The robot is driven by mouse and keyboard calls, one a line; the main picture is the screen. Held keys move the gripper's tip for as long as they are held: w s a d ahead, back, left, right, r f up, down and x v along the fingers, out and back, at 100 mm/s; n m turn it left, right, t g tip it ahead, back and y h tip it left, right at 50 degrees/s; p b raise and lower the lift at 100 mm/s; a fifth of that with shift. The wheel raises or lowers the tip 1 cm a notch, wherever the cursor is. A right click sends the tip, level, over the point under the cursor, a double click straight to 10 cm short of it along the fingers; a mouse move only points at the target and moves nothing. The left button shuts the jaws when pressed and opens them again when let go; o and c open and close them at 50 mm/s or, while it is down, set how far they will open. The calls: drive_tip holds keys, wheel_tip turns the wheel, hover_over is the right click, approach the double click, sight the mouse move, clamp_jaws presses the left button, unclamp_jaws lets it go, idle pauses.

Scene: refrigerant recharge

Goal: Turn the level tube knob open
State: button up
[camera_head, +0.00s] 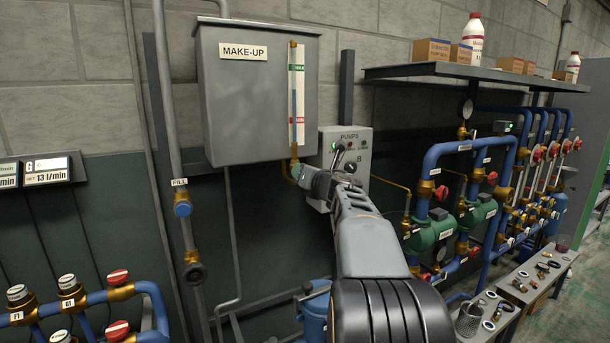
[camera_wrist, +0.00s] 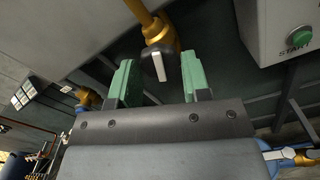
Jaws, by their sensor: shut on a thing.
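The level tube (camera_head: 297,95) runs down the right front of the grey MAKE-UP tank (camera_head: 245,100), with a brass pipe (camera_head: 292,165) below it. In the wrist view the level tube knob (camera_wrist: 159,64), dark with a white stripe, sits at the end of the brass pipe (camera_wrist: 142,14). My gripper (camera_wrist: 158,72) has its green fingers on either side of the knob and is shut on it, though the finger contact is hard to make out. In the head view my gripper (camera_head: 305,175) is at the lower end of the brass pipe and hides the knob.
The PUMPS control box (camera_head: 345,150) is just right of my gripper; its green START button (camera_wrist: 299,38) shows in the wrist view. Blue pipes with green pumps (camera_head: 432,230) stand at right, below a shelf (camera_head: 470,71).

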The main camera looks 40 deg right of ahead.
drive_tip(key=n+b, duration=0.3)
drive_tip(key=shift+n, duration=0.4)
drive_tip(key=o, duration=0.9)
drive_tip(key=s+a+b, duration=0.1)
drive_tip(key=s, duration=0.6)
drive_tip(key=shift+b, duration=0.3)
